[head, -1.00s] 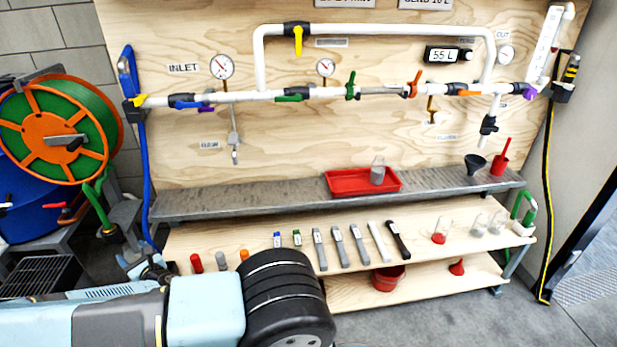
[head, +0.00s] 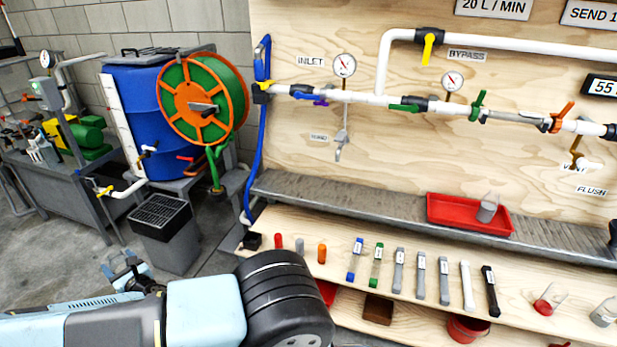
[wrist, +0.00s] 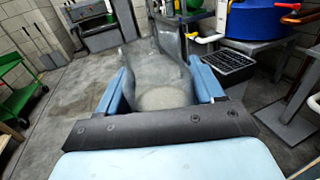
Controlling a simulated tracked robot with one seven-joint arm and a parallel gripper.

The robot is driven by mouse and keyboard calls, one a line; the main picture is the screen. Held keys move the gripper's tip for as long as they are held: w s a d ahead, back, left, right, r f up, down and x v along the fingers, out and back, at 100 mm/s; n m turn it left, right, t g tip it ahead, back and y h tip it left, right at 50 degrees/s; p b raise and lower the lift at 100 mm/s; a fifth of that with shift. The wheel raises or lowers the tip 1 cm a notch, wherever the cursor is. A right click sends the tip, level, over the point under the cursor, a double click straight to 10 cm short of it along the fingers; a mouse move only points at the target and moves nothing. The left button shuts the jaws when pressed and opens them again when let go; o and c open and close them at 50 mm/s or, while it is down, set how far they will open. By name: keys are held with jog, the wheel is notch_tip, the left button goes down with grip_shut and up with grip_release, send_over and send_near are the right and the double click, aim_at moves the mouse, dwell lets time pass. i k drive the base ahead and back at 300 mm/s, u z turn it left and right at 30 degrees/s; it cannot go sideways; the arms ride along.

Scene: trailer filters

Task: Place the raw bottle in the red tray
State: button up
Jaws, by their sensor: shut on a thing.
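My gripper (wrist: 160,92) is shut on a clear bottle (wrist: 158,68), which stands between the blue fingers in the wrist view. I read no label on it. In the head view my gripper (head: 130,272) is at the lower left, low over the floor and well away from the shelf; the held bottle is hard to make out there. The red tray (head: 445,213) lies on the grey upper shelf, right of centre in the head view. Another clear bottle (head: 488,208) with greyish contents stands in the tray's right part.
The grey shelf (head: 345,202) runs below the pipe panel. Several filters and tools lie on the wooden shelf below. A hose reel (head: 205,105), a blue barrel (head: 125,85) and a grated bin (head: 165,235) stand left. Open floor (head: 60,255) lies around my gripper.

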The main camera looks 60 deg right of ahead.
aim_at(449, 213)
jog(key=k, duration=0.95)
jog(key=u, duration=1.8)
jog(key=i, duration=0.15)
jog(key=z, duration=3.35)
jog(key=k, duration=0.6)
jog(key=z, duration=0.45)
jog(key=i, duration=1.05)
jog(key=u, duration=0.65)
